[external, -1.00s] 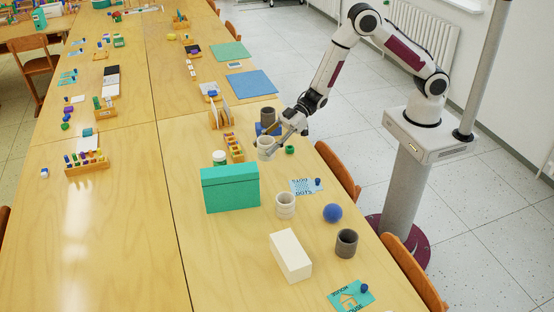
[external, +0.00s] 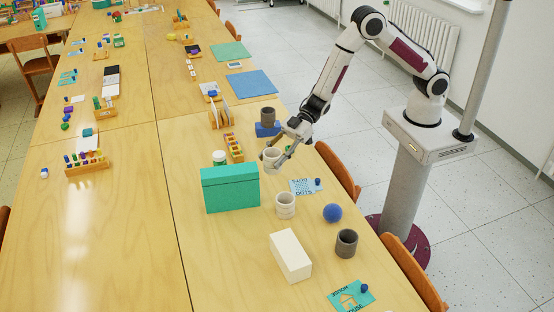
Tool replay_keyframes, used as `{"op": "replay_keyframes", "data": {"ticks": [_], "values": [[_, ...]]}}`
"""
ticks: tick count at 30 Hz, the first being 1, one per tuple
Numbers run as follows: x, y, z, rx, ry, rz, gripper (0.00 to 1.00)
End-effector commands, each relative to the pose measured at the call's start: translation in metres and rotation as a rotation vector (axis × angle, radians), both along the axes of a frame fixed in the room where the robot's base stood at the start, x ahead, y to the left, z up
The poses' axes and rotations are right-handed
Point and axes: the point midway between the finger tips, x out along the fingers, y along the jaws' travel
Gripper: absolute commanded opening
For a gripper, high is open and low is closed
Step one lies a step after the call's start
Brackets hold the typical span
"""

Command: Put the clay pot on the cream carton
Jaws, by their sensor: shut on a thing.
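My gripper (external: 277,153) is shut on a pale clay pot (external: 271,159), with its fingers at the pot's sides. The pot looks upright, behind and right of the teal box; I cannot tell its exact height above the table. The cream carton (external: 290,257) lies on the table nearer the camera, apart from the gripper, and its top is bare. A similar pale ribbed pot (external: 285,205) stands between the held pot and the carton.
A teal box (external: 230,189) stands left of the pale ribbed pot. A dark grey pot (external: 346,243) and a blue ball (external: 332,212) are right of the carton. Another grey pot (external: 267,116) stands on a blue block (external: 267,130) behind my gripper. Cards lie along the right edge.

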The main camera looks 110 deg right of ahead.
Motion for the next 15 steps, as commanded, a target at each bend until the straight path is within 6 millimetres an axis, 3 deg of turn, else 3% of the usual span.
{"op": "replay_keyframes", "data": {"ticks": [15], "values": [[0.009, 0.154, 0.028, -0.001, -0.004, 0.224, 0.17]]}}
